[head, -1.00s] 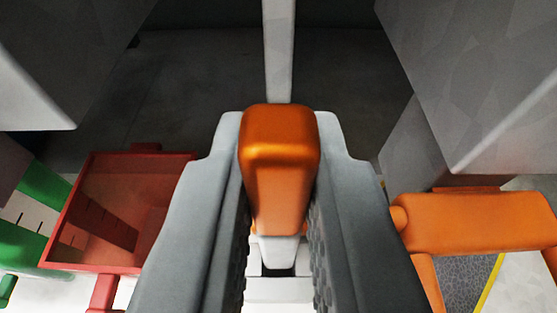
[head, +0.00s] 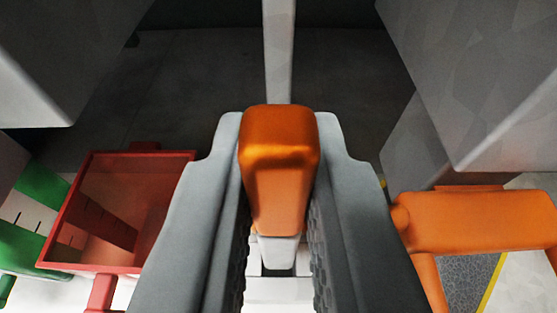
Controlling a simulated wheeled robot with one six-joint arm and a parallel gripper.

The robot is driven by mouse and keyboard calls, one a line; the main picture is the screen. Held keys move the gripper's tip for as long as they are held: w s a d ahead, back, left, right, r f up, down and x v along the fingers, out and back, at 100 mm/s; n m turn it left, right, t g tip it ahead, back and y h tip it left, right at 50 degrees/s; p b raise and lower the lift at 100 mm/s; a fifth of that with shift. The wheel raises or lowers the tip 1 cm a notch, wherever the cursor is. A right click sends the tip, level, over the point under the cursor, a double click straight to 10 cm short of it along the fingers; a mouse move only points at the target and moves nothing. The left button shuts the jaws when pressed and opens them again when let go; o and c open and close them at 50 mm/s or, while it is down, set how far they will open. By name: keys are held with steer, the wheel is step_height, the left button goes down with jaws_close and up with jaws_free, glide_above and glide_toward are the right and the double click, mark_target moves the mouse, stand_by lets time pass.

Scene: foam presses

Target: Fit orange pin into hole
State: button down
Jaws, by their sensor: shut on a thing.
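My gripper (head: 279,170) is in the middle of the head view, its two grey fingers closed on the orange pin. The orange pin (head: 279,180) has a rounded block-like orange handle, held between the fingers. A long pale grey shaft (head: 279,50) extends from beyond the handle to the top of the picture. A short light grey piece (head: 278,250) shows below the handle, between the fingers. I cannot make out the hole in this view.
A red-framed box with a see-through face (head: 120,205) is at the left, with a green part (head: 25,240) beside it. An orange frame (head: 480,222) is at the right. Large grey blocks (head: 60,60) (head: 490,70) flank the dark floor (head: 200,80).

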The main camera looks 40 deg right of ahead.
mark_target(278, 257)
steer(key=shift+f, duration=2.3)
steer(key=c, duration=1.3)
jaws_free()
steer(key=shift+c, duration=0.2)
steer(key=v, duration=1.7)
steer(key=shift+s, duration=0.2)
steer(key=shift+a, duration=0.1)
